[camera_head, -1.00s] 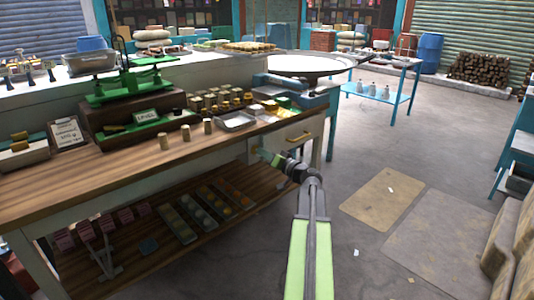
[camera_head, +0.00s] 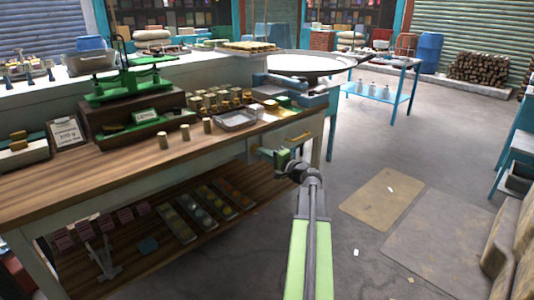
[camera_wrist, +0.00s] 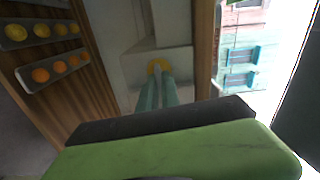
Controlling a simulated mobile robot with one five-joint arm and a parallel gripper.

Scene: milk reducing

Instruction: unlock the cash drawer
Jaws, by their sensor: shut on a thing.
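The cash drawer (camera_head: 298,138) is in the bench's right end, with a brass handle on its pale front. It looks closed. My gripper (camera_head: 262,152) reaches the pale bench front just left of the drawer. In the wrist view its two teal fingers (camera_wrist: 157,80) are close together on a small round brass piece (camera_wrist: 158,66), which looks like the key at the lock. The fingers hide most of it, so I cannot tell how far it is turned.
The wooden bench top (camera_head: 130,165) holds a green scale (camera_head: 125,85), several small weights and a metal tray (camera_head: 236,120). A lower shelf (camera_head: 150,265) holds trays of coloured rounds.

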